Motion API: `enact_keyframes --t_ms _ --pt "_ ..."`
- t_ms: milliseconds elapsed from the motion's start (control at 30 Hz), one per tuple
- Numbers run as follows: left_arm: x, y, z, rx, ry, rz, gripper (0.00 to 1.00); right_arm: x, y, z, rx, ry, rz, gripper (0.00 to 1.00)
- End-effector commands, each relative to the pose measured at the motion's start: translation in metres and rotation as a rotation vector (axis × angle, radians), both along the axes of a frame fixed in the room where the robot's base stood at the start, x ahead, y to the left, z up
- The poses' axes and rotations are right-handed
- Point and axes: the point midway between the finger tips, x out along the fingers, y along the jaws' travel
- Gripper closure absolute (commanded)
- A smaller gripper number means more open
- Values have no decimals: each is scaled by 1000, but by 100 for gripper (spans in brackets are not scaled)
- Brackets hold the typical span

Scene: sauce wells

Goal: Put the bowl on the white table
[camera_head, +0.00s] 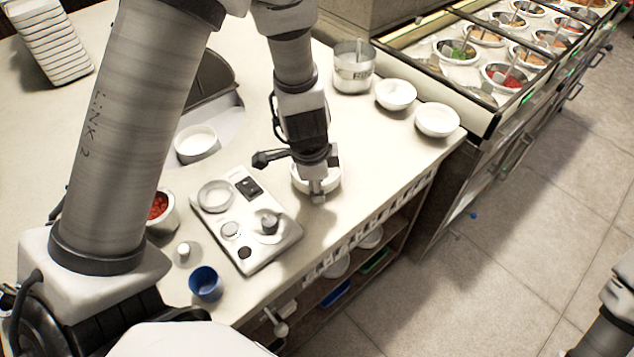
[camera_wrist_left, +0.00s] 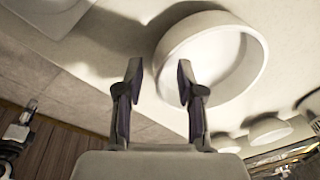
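A white round bowl (camera_head: 333,181) sits on the cream-white table (camera_head: 385,150), near its front edge, partly hidden behind my left gripper (camera_head: 318,190). In the left wrist view the bowl (camera_wrist_left: 250,65) lies just beyond my left gripper (camera_wrist_left: 159,68). Its fingers are apart, with the bowl's near wall showing between and behind them. The right-hand finger overlaps the bowl in the picture; I cannot tell whether it touches. Part of my right arm shows at the lower right of the head view, but its gripper is out of view.
Two white bowls (camera_head: 395,94) (camera_head: 437,120) and a metal canister (camera_head: 353,68) stand further back. A panel with knobs (camera_head: 255,245), a blue cup (camera_head: 205,283) and a cup of red food (camera_head: 160,207) are at left. Sauce wells (camera_head: 505,76) line the counter at upper right.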

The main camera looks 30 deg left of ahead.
Motion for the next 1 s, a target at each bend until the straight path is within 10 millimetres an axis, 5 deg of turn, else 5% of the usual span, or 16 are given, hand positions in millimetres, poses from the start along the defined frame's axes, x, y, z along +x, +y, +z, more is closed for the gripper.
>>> enact_keyframes --t_ms 233,633,1000 --pt "-1 0 15 0 -1 0 62 0 0 14 0 0 0 60" --pt "-15 2 110 0 -1 0 62 0 0 75 0 0 0 60" --pt "-19 3 122 0 0 0 62 0 0 77 0 0 0 60"
